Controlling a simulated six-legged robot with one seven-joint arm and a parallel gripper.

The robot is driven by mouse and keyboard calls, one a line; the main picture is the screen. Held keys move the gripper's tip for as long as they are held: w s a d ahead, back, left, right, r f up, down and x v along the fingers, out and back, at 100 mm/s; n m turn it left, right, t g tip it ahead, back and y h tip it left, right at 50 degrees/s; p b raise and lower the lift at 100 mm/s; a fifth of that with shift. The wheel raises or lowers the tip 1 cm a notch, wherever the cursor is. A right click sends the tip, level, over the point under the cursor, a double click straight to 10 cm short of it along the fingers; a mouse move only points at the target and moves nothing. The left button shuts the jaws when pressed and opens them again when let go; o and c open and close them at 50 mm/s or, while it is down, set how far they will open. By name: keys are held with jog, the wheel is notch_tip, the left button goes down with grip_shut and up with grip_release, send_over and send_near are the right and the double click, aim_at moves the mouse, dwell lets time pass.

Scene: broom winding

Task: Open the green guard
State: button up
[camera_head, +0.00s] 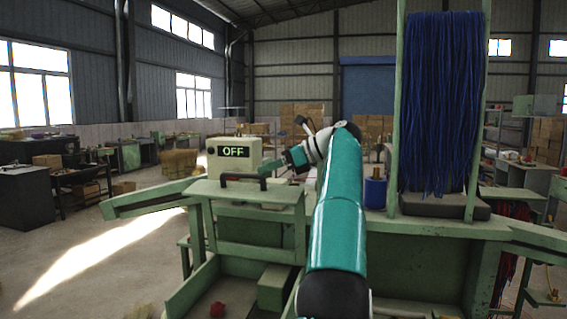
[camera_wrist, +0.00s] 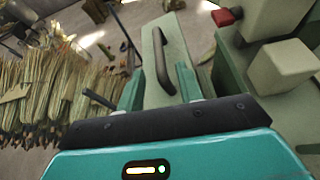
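The green guard (camera_head: 247,196) is a flat-topped frame at the front of the green machine in the head view, with a black bar handle (camera_head: 243,177) on its top. In the wrist view the guard's pale green top (camera_wrist: 176,35) runs away from me, with the black handle (camera_wrist: 163,62) upright on it. My gripper (camera_head: 287,160) is just right of the handle and slightly above it in the head view. In the wrist view my gripper (camera_wrist: 158,88) has its two green fingers spread, with the handle's near end ahead between them. No grip on the handle shows.
A pale control box (camera_head: 234,155) reading "OFF" stands behind the guard. Blue strands (camera_head: 440,100) hang in a green frame at right. A straw bundle (camera_wrist: 50,95) lies left in the wrist view; a red part (camera_wrist: 226,17) and pale block (camera_wrist: 283,67) are right.

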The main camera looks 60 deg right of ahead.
jog(key=shift+v, duration=2.15)
